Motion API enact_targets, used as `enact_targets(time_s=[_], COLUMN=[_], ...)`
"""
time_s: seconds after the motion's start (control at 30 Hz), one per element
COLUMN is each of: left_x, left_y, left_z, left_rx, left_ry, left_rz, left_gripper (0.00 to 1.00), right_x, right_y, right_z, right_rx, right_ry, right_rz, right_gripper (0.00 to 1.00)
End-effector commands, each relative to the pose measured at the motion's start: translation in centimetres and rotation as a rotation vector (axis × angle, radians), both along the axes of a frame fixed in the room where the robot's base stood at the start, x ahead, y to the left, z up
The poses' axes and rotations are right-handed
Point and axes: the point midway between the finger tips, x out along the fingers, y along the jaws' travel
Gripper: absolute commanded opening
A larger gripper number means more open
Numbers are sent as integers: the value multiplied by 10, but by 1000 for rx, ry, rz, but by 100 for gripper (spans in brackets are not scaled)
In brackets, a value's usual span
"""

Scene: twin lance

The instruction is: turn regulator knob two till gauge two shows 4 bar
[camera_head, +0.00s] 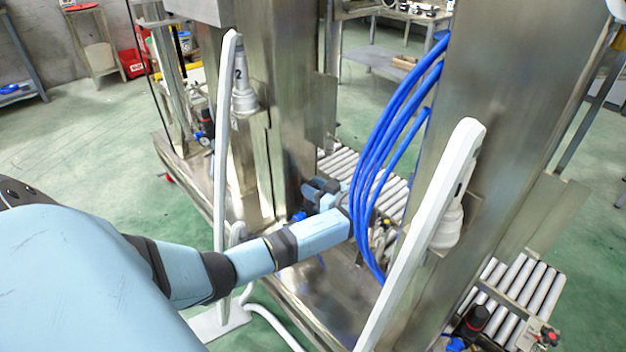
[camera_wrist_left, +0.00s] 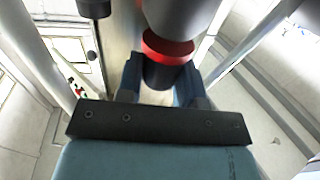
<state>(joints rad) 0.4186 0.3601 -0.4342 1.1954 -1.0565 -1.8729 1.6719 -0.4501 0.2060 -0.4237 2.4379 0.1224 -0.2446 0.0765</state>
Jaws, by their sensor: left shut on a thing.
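In the left wrist view, my left gripper (camera_wrist_left: 160,82) has its two blue-grey fingers on either side of a black regulator knob (camera_wrist_left: 162,74) with a red ring (camera_wrist_left: 167,48). It is shut on this knob. A larger black round body stands just beyond the red ring. In the head view, my light-blue left arm reaches in from the left to the middle of the steel frame. The gripper end (camera_head: 318,192) is small and partly hidden there, and I cannot make out the knob. No gauge face can be read in either view. My right gripper is not in view.
A white lance marked 2 (camera_head: 228,130) stands left of the gripper, and another white lance (camera_head: 425,230) is at right. Blue hoses (camera_head: 400,110) hang close beside my wrist. Steel columns (camera_head: 500,130) and roller conveyors (camera_head: 515,290) crowd the right side. Green floor is open at left.

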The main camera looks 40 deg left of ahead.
Motion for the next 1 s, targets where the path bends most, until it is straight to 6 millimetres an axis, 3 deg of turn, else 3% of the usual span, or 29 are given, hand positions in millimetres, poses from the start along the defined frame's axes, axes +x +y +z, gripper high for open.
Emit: enact_targets(time_s=[0.1,0.47,0.73,1.0], left_x=[2,4,6,7], left_y=[-2,-2,-1,0], left_z=[-5,-5,-7,-7], left_rx=[-5,-8,-9,-9], left_ry=[0,3,3,2], left_rz=[103,417,593,735], left_gripper=[11,11,11,11], right_x=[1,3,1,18], right_y=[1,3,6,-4], right_z=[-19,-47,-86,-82], right_rx=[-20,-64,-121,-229], right_ry=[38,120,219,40], right_rz=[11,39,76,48], right_gripper=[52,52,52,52])
